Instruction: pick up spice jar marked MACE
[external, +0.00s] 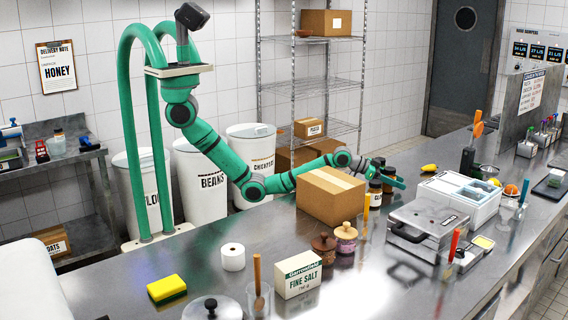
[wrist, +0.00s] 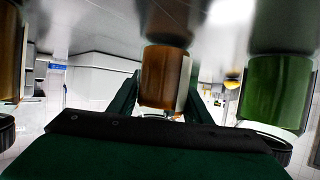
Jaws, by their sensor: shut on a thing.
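My gripper (external: 388,179) is at a small group of dark-lidded spice jars (external: 373,193) behind the brown cardboard box. In the wrist view, a jar with orange-brown contents (wrist: 165,78) stands between my two fingers, and my gripper is shut on it. Its label is turned to the side, so I cannot read whether it says MACE. A second brown jar (wrist: 10,60) is at the left edge of the wrist view. A green jar (wrist: 275,92) is at the right. Both stand outside my fingers.
The cardboard box (external: 330,197) stands close in front of the jars, under my forearm. To the right are a white-and-blue container (external: 460,200) and a grey press-like appliance (external: 428,222). Two small lidded pots (external: 346,238) and a salt box (external: 299,276) stand nearer.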

